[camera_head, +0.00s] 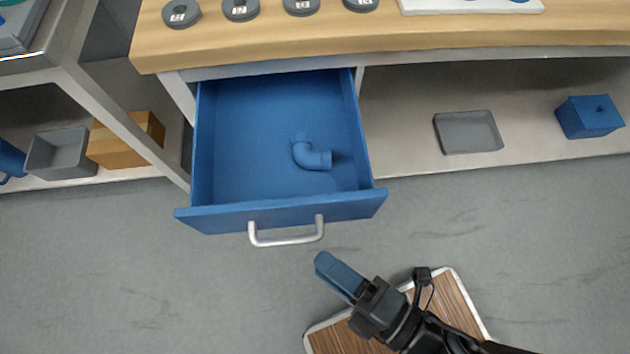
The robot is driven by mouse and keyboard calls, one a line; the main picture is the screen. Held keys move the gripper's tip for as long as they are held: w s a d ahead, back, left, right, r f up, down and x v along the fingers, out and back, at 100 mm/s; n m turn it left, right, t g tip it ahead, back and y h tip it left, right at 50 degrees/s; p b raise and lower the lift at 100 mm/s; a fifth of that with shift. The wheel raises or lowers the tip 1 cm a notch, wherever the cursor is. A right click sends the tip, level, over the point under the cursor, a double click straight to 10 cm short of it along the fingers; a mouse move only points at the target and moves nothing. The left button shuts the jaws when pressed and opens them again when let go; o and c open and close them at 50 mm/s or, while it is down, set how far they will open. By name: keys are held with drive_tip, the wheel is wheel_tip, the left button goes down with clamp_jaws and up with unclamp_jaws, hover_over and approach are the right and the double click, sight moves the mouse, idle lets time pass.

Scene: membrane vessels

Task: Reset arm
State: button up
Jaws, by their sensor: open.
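My gripper (327,263) is in the lower middle of the head view, with blue fingers pointing up and left. It is over the grey floor, in front of the open drawer and apart from its handle. The gripper is open, though its fingers overlap from this angle and the gap between them is hidden. Nothing shows held in it. My black arm runs back to the lower right.
A blue drawer (281,213) stands pulled out below the wooden worktop (420,32), with a silver handle (286,240). A blue elbow pipe (312,154) lies inside. A grey tray (468,132) and blue box (590,117) sit on the right lower shelf. The floor is clear at left.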

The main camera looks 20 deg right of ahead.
drive_tip(key=shift+s+d, duration=0.2)
drive_tip(key=shift+s, duration=0.15)
idle(0.3)
